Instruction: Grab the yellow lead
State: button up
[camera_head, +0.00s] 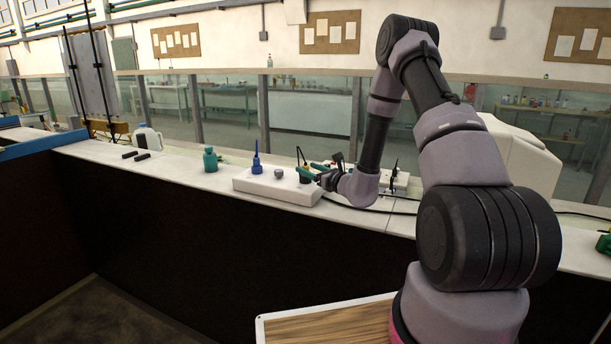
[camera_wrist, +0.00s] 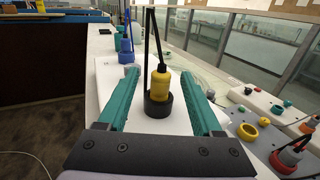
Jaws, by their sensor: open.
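The yellow lead (camera_wrist: 160,85) has a yellow plug body standing upright in a round black socket (camera_wrist: 157,105), with a black cable rising from its top. It stands on a white block, whose bare top shows in the head view (camera_head: 262,186). My gripper (camera_wrist: 160,74) has two teal fingers spread apart, one on each side of the yellow lead, with visible gaps. In the head view my gripper (camera_head: 312,171) is low over the right end of the white block. The lead is small and partly hidden there.
A blue plug (camera_wrist: 125,48) stands farther along the white block. A teal bottle (camera_head: 210,160) and a white jug (camera_head: 147,138) stand left along the bench. Glass panels run behind.

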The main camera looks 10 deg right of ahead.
jog(key=x, duration=0.4)
jog(key=shift+w+f, duration=0.2)
jog(key=shift+f, duration=0.2)
jog(key=shift+w+a, duration=0.25)
jog(key=shift+w, duration=0.25)
grip_shut()
